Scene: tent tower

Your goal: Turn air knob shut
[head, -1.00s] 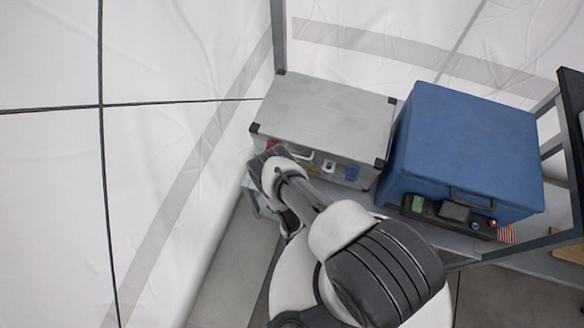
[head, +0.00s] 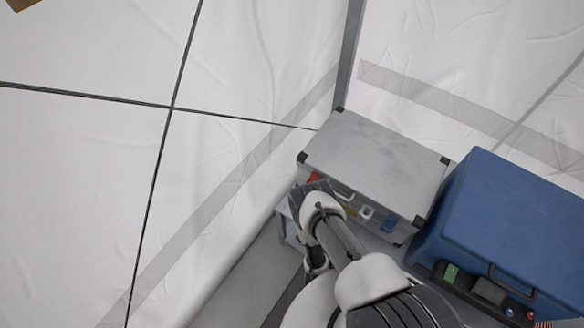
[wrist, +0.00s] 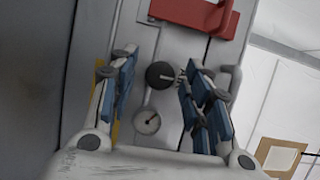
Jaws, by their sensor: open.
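A round dark knob (wrist: 160,75), likely the air knob, is on a grey panel (wrist: 178,48) in the wrist view. A short pale bar or pointer shows at its right side. My gripper (wrist: 161,82) is open, with blue-padded fingers to the left and right of the knob. I see gaps on both sides, but cannot tell how deep the fingers reach. In the head view my arm hides the knob and the gripper's fingers.
A red part (wrist: 195,14) is above the knob in the wrist view. A grey case (head: 372,158) with dark corners stands on a shelf in the tent corner. A blue case (head: 505,220) stands close to its right. White tent wall (head: 250,70) rises to the left.

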